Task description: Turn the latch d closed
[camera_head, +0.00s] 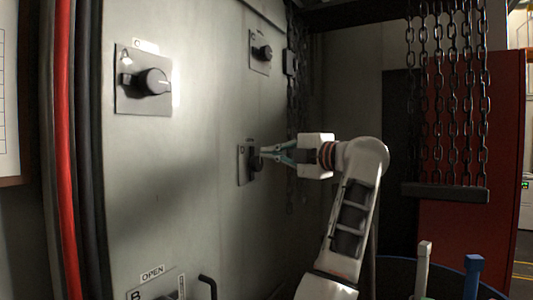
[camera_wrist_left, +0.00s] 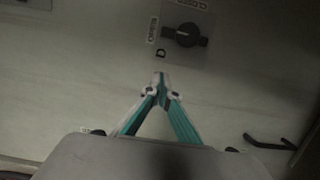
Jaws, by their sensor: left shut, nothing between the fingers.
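Latch d is a dark round knob (camera_head: 256,163) with a bar handle on a grey plate (camera_head: 243,167) marked D, on the pale panel. In the left wrist view the latch d knob (camera_wrist_left: 187,36) lies beyond my fingertips, its bar roughly level across the picture, with small labels beside and above it. My left gripper (camera_head: 263,152) has teal fingers and overlaps the knob's edge in the head view. In the left wrist view my left gripper (camera_wrist_left: 160,78) is shut and empty, and a gap shows between its tips and the knob. Contact cannot be told. My right gripper is not in view.
Another knob (camera_head: 152,82) is at upper left, and a knob on a plate marked C (camera_head: 262,53) is above latch d. A black hooked handle (camera_head: 208,285) sticks out below. Chains (camera_head: 445,90) hang at right before a red cabinet (camera_head: 500,210).

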